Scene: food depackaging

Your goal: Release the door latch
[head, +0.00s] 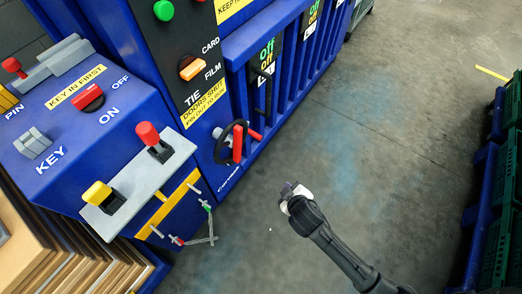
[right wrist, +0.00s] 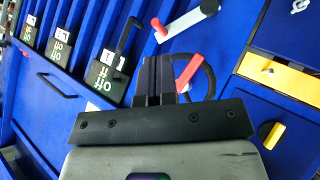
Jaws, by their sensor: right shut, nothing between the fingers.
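The blue machine's door front carries a black ring-shaped wheel with a red handle (head: 237,143). Just above it a lever with a red end (head: 254,134) and a grey pivot sticks out. I cannot tell which of these is the latch. My right gripper (head: 289,189) is shut and empty, over the floor to the right of and below the wheel in the head view, apart from it. In the right wrist view its closed fingers (right wrist: 154,78) partly hide the wheel and its red handle (right wrist: 188,73); the red-ended lever (right wrist: 160,30) shows above. My left gripper is not in view.
A control box with a red knob (head: 148,134) and a yellow knob (head: 97,193) juts out at the left. A black upright bar handle (head: 262,90) stands by the "off" labels. Green crates (head: 497,215) line the right edge. The floor between is clear.

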